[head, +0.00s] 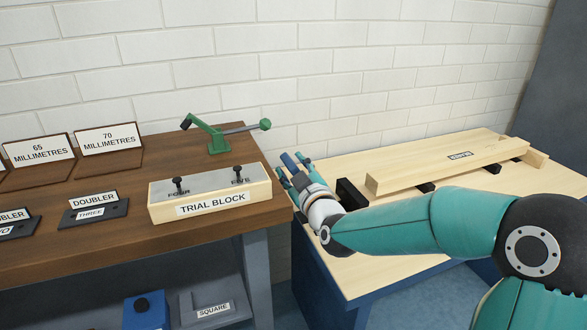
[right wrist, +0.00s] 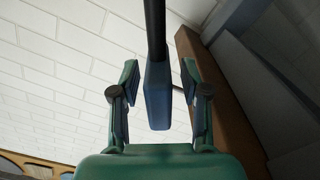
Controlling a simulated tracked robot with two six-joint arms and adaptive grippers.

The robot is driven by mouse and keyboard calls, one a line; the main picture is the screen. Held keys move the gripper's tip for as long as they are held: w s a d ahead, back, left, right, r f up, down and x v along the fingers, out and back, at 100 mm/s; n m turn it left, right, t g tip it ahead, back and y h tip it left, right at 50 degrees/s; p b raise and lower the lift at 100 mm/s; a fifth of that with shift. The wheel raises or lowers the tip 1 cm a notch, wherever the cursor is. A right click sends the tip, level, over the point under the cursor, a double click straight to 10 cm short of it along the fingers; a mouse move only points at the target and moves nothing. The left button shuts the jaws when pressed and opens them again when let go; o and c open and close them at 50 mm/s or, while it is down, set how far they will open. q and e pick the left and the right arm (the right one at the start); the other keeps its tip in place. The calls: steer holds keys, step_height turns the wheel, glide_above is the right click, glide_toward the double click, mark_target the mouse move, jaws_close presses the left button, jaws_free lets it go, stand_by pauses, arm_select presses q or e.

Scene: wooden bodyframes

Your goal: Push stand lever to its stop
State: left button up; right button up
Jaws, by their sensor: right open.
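A blue bar (right wrist: 157,95) on a black rod lies between the two fingers of my right gripper (right wrist: 160,100) in the right wrist view, with gaps on both sides. In the head view the blue bar (head: 289,160) shows at the fingers of my right gripper (head: 293,172), beside the right end of the dark wooden bench (head: 130,238). The gripper is open. I cannot tell whether this bar is the stand lever. A green stand (head: 219,144) with a grey arm and green knob (head: 265,124) sits on the bench, left of the gripper. My left gripper is out of view.
The trial block (head: 210,194) and DOUBLER plates (head: 93,211) lie on the bench. Right of it, a pale table (head: 350,275) bears a long wooden beam (head: 430,167) and black blocks. A white brick wall (head: 250,60) stands behind.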

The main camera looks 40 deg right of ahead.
jaws_close()
stand_by(0.3)
steer(key=shift+d, duration=0.35)
steer(key=shift+a, duration=0.2)
steer(key=shift+w+a+r, duration=0.1)
steer(key=shift+a, duration=0.1)
